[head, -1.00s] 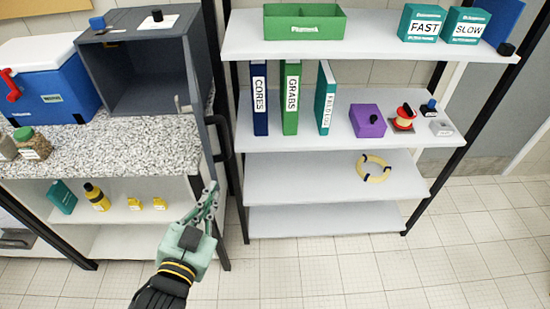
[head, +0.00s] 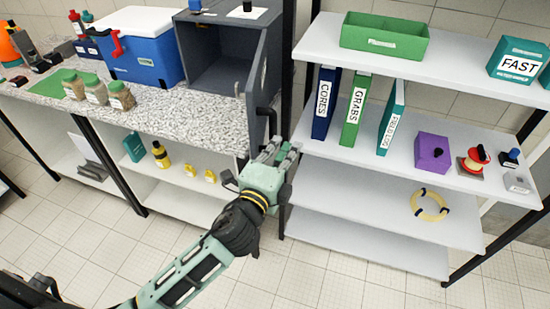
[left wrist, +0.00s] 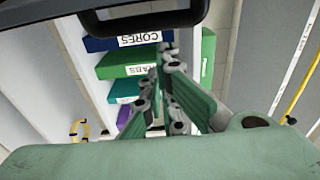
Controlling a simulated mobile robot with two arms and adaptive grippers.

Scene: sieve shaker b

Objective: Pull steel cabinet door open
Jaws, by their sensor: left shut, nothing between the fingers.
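The dark grey steel cabinet (head: 222,60) stands on the speckled counter with its front open and its inside looking empty. Its door (head: 259,88) is swung out on the right side, toward the shelf rack. A black bar handle (head: 272,122) is on the door's outer side. A dark looped bar, which looks like this handle (left wrist: 145,24), crosses the top of the left wrist view. My left gripper (head: 284,149) is shut and empty, just below the handle near the door's lower edge. Its fingertips (left wrist: 165,52) come close to the bar in the wrist view; I cannot tell whether they touch.
A shelf rack (head: 330,183) with binders and small boxes stands close at the right. A blue cooler (head: 146,52) and several jars stand on the counter (head: 195,112) left of the cabinet. Yellow bottles (head: 160,154) sit on the shelf below. The floor in front is clear.

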